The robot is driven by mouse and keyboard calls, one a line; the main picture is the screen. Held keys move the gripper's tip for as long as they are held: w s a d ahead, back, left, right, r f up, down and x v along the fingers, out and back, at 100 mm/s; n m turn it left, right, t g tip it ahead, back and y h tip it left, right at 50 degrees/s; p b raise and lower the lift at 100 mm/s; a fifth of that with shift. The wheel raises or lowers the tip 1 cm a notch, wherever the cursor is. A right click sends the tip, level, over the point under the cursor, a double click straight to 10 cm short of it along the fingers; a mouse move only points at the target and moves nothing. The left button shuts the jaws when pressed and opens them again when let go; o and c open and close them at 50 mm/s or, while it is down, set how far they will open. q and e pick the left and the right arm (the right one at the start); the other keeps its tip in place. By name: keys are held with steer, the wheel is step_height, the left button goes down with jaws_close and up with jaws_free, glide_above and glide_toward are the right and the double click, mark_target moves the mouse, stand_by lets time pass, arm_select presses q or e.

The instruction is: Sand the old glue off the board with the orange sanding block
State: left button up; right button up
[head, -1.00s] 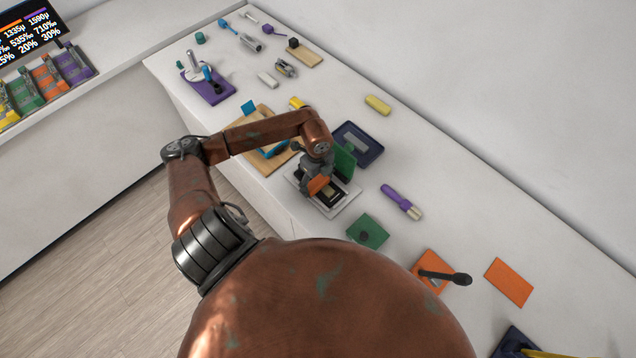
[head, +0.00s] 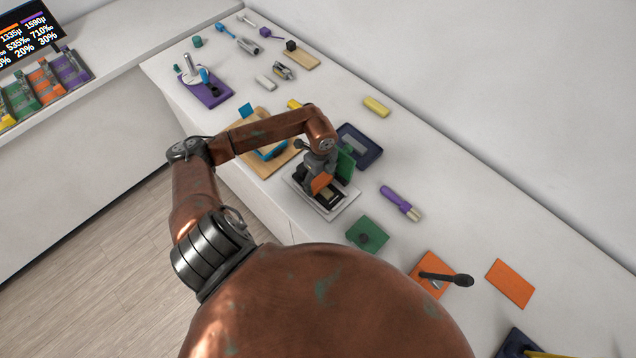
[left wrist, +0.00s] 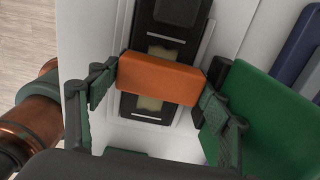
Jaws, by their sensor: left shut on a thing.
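The orange sanding block (head: 321,183) is between the fingers of my left gripper (head: 320,174), which is shut on it. In the left wrist view the orange block (left wrist: 160,78) spans both fingers of my left gripper (left wrist: 158,95). Beneath it is a dark board (head: 332,198) with pale cream patches, on a white base (head: 347,207). In the left wrist view the block crosses the dark board (left wrist: 172,48) and hides its middle; cream patches show on both sides. I cannot tell whether the block touches the board. My right gripper is not in view.
A green upright panel (head: 346,166) stands close beside my gripper, with a dark blue tray (head: 368,154) behind. A wooden board (head: 246,133) lies to the left. A green pad (head: 368,235) and a purple-handled brush (head: 397,198) lie to the right.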

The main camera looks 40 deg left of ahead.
arm_select(q)
steer(key=shift+w+d+r, duration=0.1)
steer(key=shift+w, duration=0.2)
steer(key=shift+w+r+p, duration=0.25)
steer(key=shift+r+p, duration=0.15)
steer(key=shift+r, duration=0.05)
steer(key=shift+w+a+r, duration=0.2)
steer(key=shift+w, duration=0.15)
steer(key=shift+s+a, duration=0.1)
steer(key=shift+s, duration=0.35)
steer(key=shift+s+f, duration=0.1)
steer(key=shift+r, duration=0.2)
